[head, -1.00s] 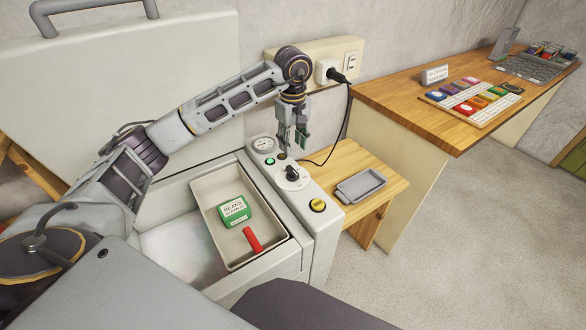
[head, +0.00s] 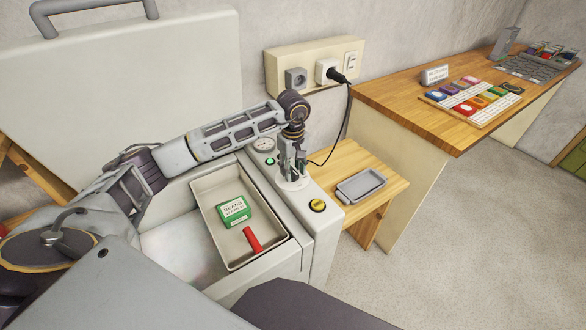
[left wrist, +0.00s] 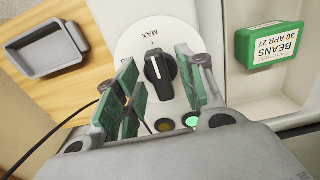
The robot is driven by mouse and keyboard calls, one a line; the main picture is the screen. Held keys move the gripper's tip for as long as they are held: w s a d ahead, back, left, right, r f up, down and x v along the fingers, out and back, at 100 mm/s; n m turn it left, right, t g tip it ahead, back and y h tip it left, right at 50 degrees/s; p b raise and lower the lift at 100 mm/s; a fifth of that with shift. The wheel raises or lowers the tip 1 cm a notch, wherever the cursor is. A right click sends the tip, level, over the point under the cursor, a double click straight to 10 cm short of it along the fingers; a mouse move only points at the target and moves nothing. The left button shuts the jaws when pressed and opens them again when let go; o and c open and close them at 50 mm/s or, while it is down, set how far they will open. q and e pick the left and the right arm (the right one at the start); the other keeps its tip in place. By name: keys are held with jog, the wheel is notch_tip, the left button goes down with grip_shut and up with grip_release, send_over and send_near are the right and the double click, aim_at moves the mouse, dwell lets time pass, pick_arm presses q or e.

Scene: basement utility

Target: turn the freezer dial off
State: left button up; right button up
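The freezer dial is a black knob (left wrist: 159,73) on a white round plate marked MAX, seen in the left wrist view. In the head view its white plate (head: 294,184) shows on the freezer's control panel, with the knob largely hidden by my gripper. My left gripper (head: 293,172) points down over the dial. In the left wrist view its green-padded fingers (left wrist: 160,85) are apart, one on each side of the knob, with gaps to it. I cannot tell how low the fingertips reach. My right gripper is not in view.
The panel also has a gauge (head: 264,144), a green light (head: 270,161) and a yellow button (head: 317,206). The open freezer holds a bin (head: 212,228) with a green beans box (head: 235,210) and a red item (head: 252,239). A grey tray (head: 361,186) lies on a wooden bench.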

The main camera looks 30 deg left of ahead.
pick_arm(q)
grip_shut()
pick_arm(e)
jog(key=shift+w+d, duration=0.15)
